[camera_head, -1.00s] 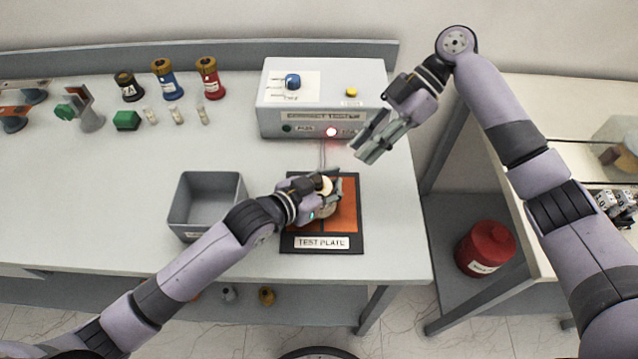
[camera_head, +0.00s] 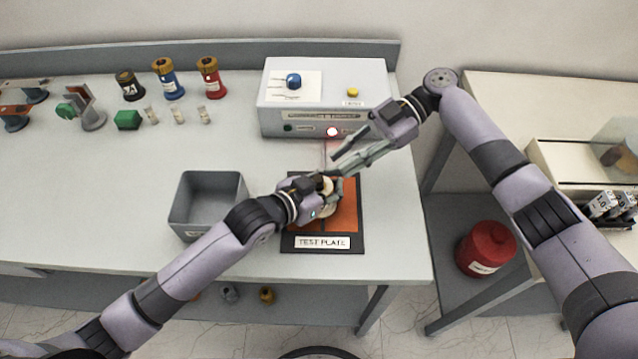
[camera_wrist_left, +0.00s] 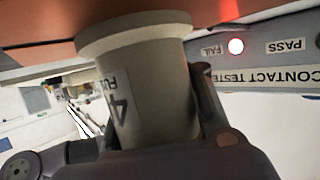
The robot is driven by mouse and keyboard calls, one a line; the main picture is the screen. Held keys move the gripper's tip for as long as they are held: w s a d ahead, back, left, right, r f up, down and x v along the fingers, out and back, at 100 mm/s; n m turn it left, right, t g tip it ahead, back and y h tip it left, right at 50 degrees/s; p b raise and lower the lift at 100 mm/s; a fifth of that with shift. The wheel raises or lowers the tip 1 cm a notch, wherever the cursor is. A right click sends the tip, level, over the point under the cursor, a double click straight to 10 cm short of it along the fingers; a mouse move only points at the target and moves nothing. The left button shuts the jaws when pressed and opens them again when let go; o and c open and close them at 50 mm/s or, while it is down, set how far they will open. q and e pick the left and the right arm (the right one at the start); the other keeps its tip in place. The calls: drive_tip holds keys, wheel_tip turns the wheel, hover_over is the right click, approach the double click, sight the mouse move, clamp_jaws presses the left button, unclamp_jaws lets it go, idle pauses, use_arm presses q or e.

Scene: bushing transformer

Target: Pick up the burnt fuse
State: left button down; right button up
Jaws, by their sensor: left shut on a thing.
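My left gripper (camera_head: 326,195) is shut on a cream cylindrical fuse body (camera_wrist_left: 150,90) on the test plate (camera_head: 348,243). In the left wrist view its flange meets the orange plate surface, and a label reads "4" and "FU". My right gripper (camera_head: 345,163) is open and empty, above the back edge of the plate and close to the left gripper's fingers. No fuse that I can identify as burnt shows; whether one sits inside the cream body is hidden. Three small pale fuses (camera_head: 178,115) stand on the table at the left.
The contact tester (camera_head: 325,100) stands behind the plate with its red FAIL light on. An empty grey bin (camera_head: 186,220) is left of the plate. Black, blue and red holders (camera_head: 210,80) and a green block (camera_head: 127,120) stand further back. The table between is clear.

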sight(324, 180)
drive_tip(key=x, duration=0.5)
drive_tip(key=shift+s+d+f, duration=0.1)
drive_tip(key=shift+d+f, duration=0.1)
drive_tip(key=shift+f, duration=0.1)
drive_tip(key=shift+f, duration=0.1)
drive_tip(key=shift+c, duration=0.3)
drive_tip(key=shift+f, duration=0.1)
clamp_jaws()
